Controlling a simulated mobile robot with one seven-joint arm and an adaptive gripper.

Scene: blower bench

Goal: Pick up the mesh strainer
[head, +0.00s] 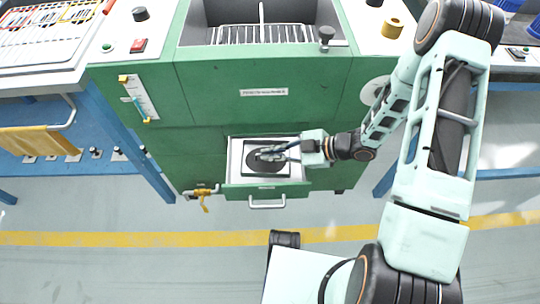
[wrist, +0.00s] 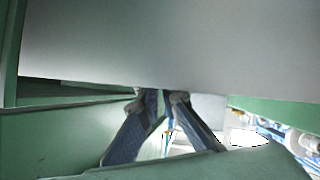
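A dark round disc (head: 266,162), which looks like the mesh strainer, shows in the head view. It lies in a pale square frame inside the open drawer (head: 265,191) of the green machine. My gripper (head: 262,154) reaches in from the right, low over the disc, and covers its upper part. In the wrist view the fingertips (wrist: 161,95) are close together at the lower edge of a large pale surface (wrist: 160,50). I cannot tell whether they touch or hold anything. The dark disc does not show in the wrist view.
The green machine (head: 265,92) rises behind the drawer, with an open basin on top. The drawer handle (head: 267,204) faces the front. A yellow-handled valve (head: 203,198) sits left of the drawer. Blue benches flank the machine.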

